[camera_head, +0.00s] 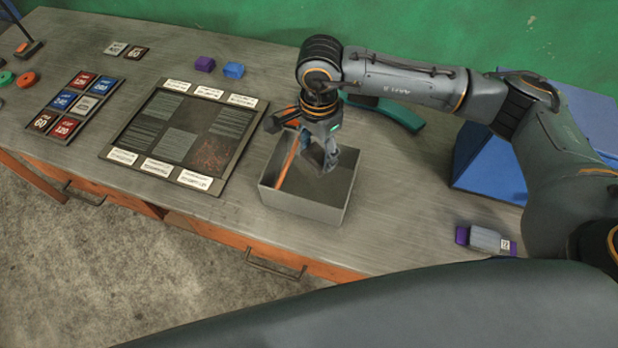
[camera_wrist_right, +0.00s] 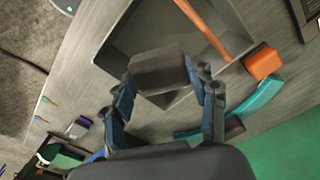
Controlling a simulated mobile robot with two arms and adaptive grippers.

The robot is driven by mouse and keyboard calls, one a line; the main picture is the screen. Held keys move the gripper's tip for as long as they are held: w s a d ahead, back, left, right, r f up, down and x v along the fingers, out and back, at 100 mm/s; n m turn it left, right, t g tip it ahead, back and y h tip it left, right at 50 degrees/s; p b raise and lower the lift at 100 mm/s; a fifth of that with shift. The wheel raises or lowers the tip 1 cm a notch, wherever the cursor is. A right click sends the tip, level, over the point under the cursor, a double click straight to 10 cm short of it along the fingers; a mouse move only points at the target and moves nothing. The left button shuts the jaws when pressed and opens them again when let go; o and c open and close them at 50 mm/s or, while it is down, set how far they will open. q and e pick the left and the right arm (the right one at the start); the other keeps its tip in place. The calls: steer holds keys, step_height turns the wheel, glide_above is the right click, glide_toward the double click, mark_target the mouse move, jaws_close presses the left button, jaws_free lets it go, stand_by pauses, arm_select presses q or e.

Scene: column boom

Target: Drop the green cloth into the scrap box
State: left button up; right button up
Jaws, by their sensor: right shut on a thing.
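My right gripper (camera_head: 328,163) points down into the open grey box (camera_head: 345,212). In the wrist view it (camera_wrist_right: 165,88) is shut on a dark grey block (camera_wrist_right: 158,72), held over the box (camera_wrist_right: 120,40). I cannot make out a green cloth for certain. A small dark green patch (camera_wrist_right: 62,158) shows at the lower left of the wrist view, too unclear to name. My left gripper is out of view.
A teal curved piece (camera_head: 400,116) lies behind the box, and a blue case (camera_head: 490,165) stands to the right. A framed panel (camera_head: 180,135) lies left of the box. A grey-purple piece (camera_head: 485,239) lies front right.

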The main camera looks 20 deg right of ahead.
steer(key=shift+f+b, duration=0.4)
steer(key=shift+f, duration=1.4)
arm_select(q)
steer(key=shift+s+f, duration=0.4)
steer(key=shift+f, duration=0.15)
arm_select(e)
steer(key=o, duration=1.2)
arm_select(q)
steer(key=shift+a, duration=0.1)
arm_select(e)
steer(key=shift+r, duration=0.1)
step_height(320, 180, up, 12)
steer(key=shift+f, duration=0.1)
